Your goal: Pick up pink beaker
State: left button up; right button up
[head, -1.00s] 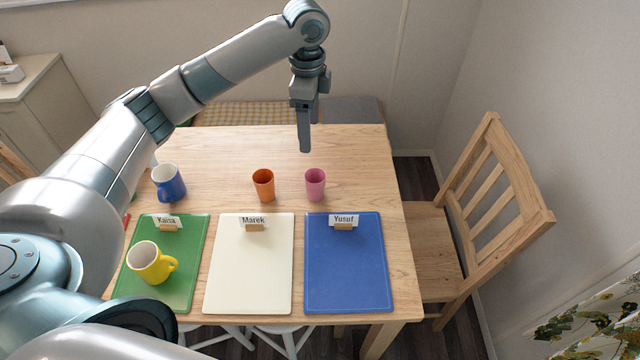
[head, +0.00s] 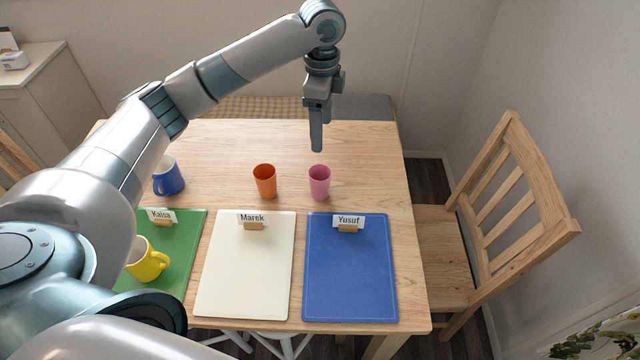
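The pink beaker (head: 319,184) stands upright on the wooden table, just behind the blue mat with the Yusuf name card. My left gripper (head: 316,148) hangs pointing down above and slightly behind the pink beaker, apart from it. It is seen edge-on, so I cannot tell whether its fingers are apart. Nothing shows in it. My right gripper is not in view.
An orange beaker (head: 264,182) stands left of the pink one. A blue mug (head: 168,178) and a yellow mug (head: 147,262) stand further left. White (head: 245,285) and blue (head: 349,280) mats lie in front. A chair (head: 500,220) is at the right.

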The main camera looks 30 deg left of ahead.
pick_arm(q)
notch_tip(320, 180, down, 7)
jog(key=p, duration=0.2)
send_over(319, 175)
jog(key=s+d, duration=0.2)
jog(key=shift+a+f+p, duration=0.2)
jog(key=shift+f+p, duration=0.1)
jog(key=shift+f, duration=2.25)
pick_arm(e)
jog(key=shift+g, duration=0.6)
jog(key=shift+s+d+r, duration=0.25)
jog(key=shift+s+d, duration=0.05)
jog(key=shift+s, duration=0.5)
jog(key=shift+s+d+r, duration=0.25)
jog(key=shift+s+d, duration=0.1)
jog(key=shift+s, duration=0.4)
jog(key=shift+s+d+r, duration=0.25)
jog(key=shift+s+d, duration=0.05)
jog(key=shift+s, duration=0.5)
pick_arm(q)
jog(key=shift+f, duration=0.1)
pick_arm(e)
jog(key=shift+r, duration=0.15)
